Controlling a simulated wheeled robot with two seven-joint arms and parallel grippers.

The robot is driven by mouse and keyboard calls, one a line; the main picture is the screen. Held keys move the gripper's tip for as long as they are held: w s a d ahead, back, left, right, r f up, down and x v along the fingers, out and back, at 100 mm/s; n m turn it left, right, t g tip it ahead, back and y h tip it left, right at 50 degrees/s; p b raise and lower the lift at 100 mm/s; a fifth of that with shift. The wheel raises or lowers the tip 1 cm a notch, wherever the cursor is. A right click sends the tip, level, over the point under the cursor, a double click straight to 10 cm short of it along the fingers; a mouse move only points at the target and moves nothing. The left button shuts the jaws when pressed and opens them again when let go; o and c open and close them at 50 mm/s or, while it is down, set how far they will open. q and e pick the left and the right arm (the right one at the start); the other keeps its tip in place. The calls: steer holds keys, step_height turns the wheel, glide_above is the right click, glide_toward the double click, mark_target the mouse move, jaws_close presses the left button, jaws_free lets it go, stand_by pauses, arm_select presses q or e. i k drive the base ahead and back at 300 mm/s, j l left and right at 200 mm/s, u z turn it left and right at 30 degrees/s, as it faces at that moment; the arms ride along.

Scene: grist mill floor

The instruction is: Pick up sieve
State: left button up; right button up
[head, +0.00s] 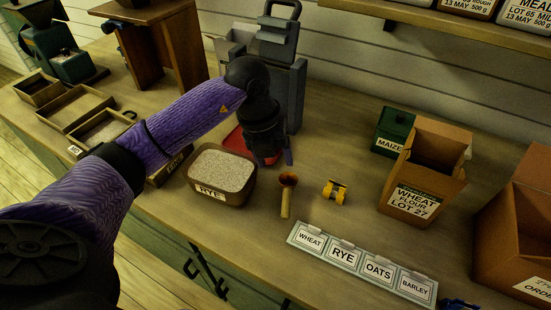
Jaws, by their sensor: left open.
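I cannot make out a sieve for certain. A red flat thing (233,139) lies on the bench, mostly hidden behind my left gripper; I cannot tell whether it is the sieve. My left gripper (274,158) points down over the bench and is open, with nothing seen between its fingers. It is in front of the grey machine and behind and right of the rye tub. Whether its fingertips touch anything is unclear.
The grain-filled rye tub (222,172), a scoop (287,195) and a yellow thing (336,190) stand near the gripper. The grey machine (287,55) rises behind it. A label strip (362,263) lies in front. The wheat flour box (422,180) and green maize tin (394,128) are right.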

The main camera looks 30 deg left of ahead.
mark_target(108, 125)
steer(key=u, duration=2.3)
